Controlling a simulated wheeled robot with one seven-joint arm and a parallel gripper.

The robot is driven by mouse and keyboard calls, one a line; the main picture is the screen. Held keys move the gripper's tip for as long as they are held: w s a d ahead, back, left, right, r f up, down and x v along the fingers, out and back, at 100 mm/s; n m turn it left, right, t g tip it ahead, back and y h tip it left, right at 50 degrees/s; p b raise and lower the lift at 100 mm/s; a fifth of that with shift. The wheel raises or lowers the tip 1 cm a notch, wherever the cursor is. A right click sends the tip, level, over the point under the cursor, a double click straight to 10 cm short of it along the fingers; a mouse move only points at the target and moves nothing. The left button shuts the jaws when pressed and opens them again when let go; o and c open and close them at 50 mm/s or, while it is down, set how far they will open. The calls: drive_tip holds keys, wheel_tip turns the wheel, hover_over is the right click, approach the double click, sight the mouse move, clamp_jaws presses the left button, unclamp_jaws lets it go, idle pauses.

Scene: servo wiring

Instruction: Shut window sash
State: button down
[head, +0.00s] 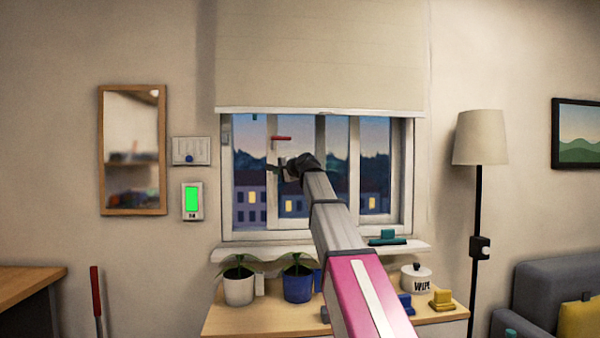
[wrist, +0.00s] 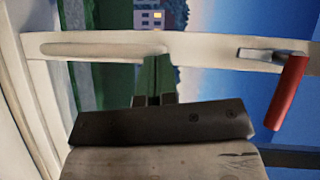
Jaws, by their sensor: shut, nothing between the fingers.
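The window (head: 408,175) has a white frame and several upright white bars. A white sash stile (head: 272,200) carries a red handle (head: 282,138). My gripper (head: 275,168) is in front of this stile, below the red handle. In the wrist view the stile (wrist: 210,52) runs across the picture, with a long raised or recessed strip (wrist: 100,48) on it. The red handle (wrist: 290,92) is at the right. My shut, empty gripper (wrist: 155,65) has its green fingertips at or very near the stile by the strip's end; I cannot tell whether they touch. My arm hides part of the panes.
A lowered blind (head: 320,60) covers the window's top. The sill (head: 230,252) holds a green object (head: 388,238). Below, a wooden cabinet (head: 235,320) holds a white pot (head: 239,288), a blue pot (head: 297,285) and a white jar (head: 416,280). A lamp (head: 480,138) stands right.

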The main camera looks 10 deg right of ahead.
drive_tip(key=a, duration=1.4)
drive_tip(key=shift+a, duration=0.3)
drive_tip(key=shift+w, duration=0.1)
drive_tip(key=w+d+v, duration=0.1)
drive_tip(key=d+v, duration=0.1)
drive_tip(key=v, duration=1.1)
drive_tip(key=shift+w+d+r, duration=0.2)
drive_tip(key=shift+w+d, duration=0.05)
drive_tip(key=shift+d, duration=0.05)
